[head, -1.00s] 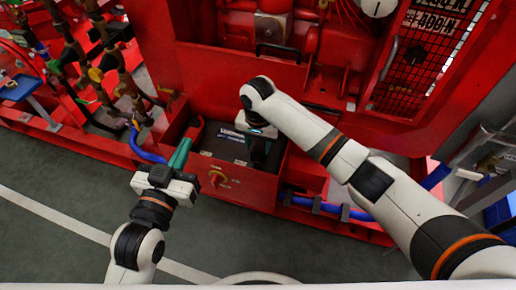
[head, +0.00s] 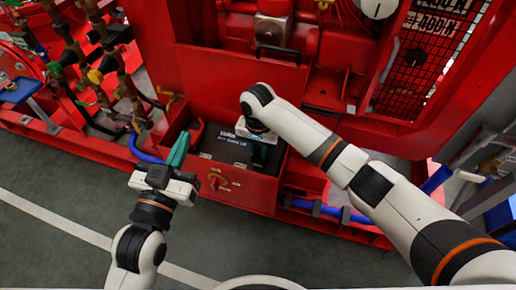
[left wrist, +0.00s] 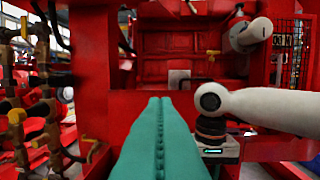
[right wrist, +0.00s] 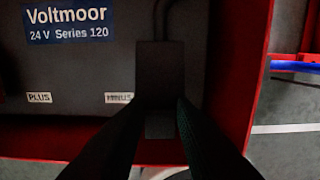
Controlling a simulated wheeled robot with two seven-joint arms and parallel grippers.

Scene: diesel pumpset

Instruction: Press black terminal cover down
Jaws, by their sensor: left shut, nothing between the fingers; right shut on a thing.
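The black terminal cover (right wrist: 160,70) shows in the right wrist view as a dark block beside the MINUS label, with a dark cable at its upper end. My right gripper (right wrist: 160,112) is shut on it at its lower part. In the head view my right gripper (head: 258,155) points down over the right side of the battery (head: 222,143). Whether the cover is fully seated cannot be seen. My left gripper (head: 178,148) is shut and empty, by the left side of the battery box. Its green fingers (left wrist: 158,110) fill the middle of the left wrist view.
A red piece (head: 197,132) stands at the battery's left end. Pipes and valves (head: 105,75) are at the left. The grey floor in front is clear.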

